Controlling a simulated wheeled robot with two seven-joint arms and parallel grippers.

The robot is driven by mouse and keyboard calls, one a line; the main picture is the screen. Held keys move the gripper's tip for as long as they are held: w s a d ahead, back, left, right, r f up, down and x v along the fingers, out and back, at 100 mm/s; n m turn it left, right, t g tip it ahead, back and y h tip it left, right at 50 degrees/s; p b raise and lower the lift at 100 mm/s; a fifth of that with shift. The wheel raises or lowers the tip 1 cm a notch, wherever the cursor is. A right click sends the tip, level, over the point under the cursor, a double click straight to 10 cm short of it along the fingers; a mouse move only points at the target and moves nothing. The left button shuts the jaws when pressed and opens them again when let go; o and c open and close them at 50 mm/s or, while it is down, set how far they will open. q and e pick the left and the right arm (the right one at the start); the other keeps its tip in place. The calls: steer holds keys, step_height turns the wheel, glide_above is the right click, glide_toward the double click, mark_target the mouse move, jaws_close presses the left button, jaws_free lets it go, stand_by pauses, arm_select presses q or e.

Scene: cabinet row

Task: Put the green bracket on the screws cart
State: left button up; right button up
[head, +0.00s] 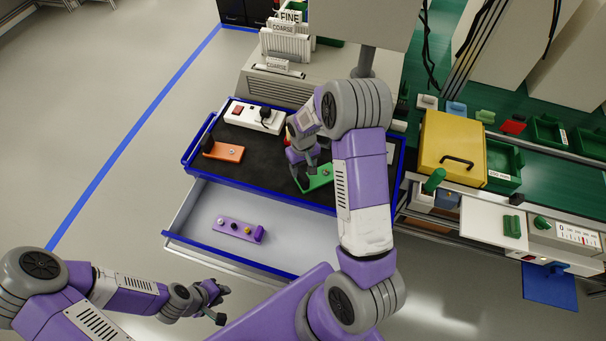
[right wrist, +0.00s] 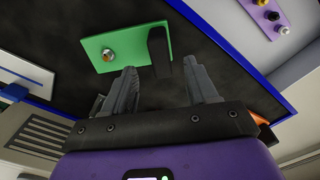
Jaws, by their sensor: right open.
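The green bracket (head: 321,179) lies on the black top of a blue-edged cart (head: 281,181). In the right wrist view the bracket (right wrist: 128,42) shows as a flat green plate with a metal screw and a dark upright block at one end. My right gripper (head: 303,172) is over the cart top at the bracket. In the right wrist view it (right wrist: 163,77) is open, with the block roughly ahead of the gap between its fingers and nothing held. My left gripper (head: 212,297) is low at the left, in front of the drawer; its jaws are too small to judge. No screws label is readable.
An orange bracket (head: 222,151) and a white power strip (head: 254,117) are on the cart. An open drawer (head: 205,242) below holds a purple bracket (head: 238,229). A green workbench with a yellow box (head: 452,148) stands right. Floor at the left is clear.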

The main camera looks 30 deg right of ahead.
step_height(320, 180, up, 5)
steer(key=shift+a+f, duration=0.1)
steer(key=shift+f, duration=0.1)
steer(key=s+a+f+y, duration=0.2)
steer(key=s+a+f, duration=0.5)
steer(key=a, duration=0.3)
steer(key=s+a+f+m+y, duration=0.1)
steer(key=s+a+f+y, duration=0.1)
steer(key=s+a+f, duration=0.6)
steer(key=s+a, duration=0.2)
steer(key=a, duration=0.1)
steer(key=shift+s+a+m+t, duration=0.25)
steer(key=shift+s+m+t, duration=0.05)
steer(key=shift+f, duration=0.1)
